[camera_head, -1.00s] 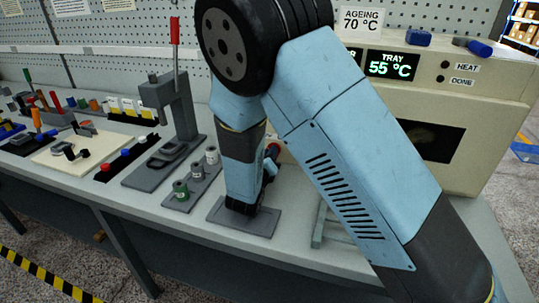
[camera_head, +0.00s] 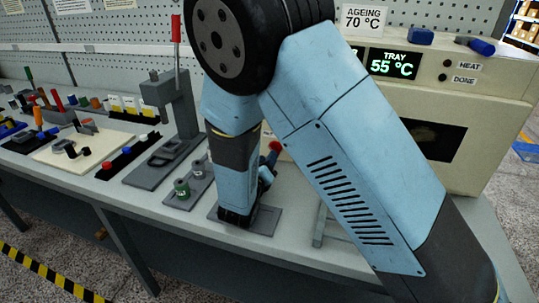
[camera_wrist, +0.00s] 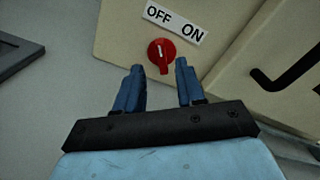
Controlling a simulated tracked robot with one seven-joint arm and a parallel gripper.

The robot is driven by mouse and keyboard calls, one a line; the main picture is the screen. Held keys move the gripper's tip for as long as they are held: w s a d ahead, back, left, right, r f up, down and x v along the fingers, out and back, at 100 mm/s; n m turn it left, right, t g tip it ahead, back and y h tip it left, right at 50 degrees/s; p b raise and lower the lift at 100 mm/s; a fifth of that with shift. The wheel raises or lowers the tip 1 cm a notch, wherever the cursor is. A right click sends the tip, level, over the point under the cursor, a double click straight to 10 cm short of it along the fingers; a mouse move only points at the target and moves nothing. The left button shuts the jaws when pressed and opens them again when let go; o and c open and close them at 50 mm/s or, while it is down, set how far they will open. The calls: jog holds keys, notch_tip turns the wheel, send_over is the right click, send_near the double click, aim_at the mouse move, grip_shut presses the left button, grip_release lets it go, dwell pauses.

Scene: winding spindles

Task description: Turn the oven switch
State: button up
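The oven switch is a red round knob (camera_wrist: 161,52) with a white pointer mark. It sits on a beige panel under a white label (camera_wrist: 175,22) reading OFF and ON; the mark appears to point up toward OFF. My gripper (camera_wrist: 159,75) is open in the wrist view, its two blue fingers apart with nothing between them. The knob shows just beyond the fingertips, between them and nearer the left one. The beige oven (camera_head: 490,110) stands at the right in the head view, its display (camera_head: 394,64) reading TRAY 55 °C. My arm hides its left part.
A dark handle (camera_wrist: 290,72) lies right of the switch in the wrist view. In the head view, a grey press (camera_head: 175,105) with a red lever and a plate with small spools (camera_head: 182,188) stand left of my arm. Blue objects (camera_head: 420,37) lie on the oven.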

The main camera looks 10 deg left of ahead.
jog(key=s, duration=0.9)
jog(key=shift+s+a, duration=0.2)
jog(key=shift+a, duration=0.1)
jog(key=shift+s, duration=0.1)
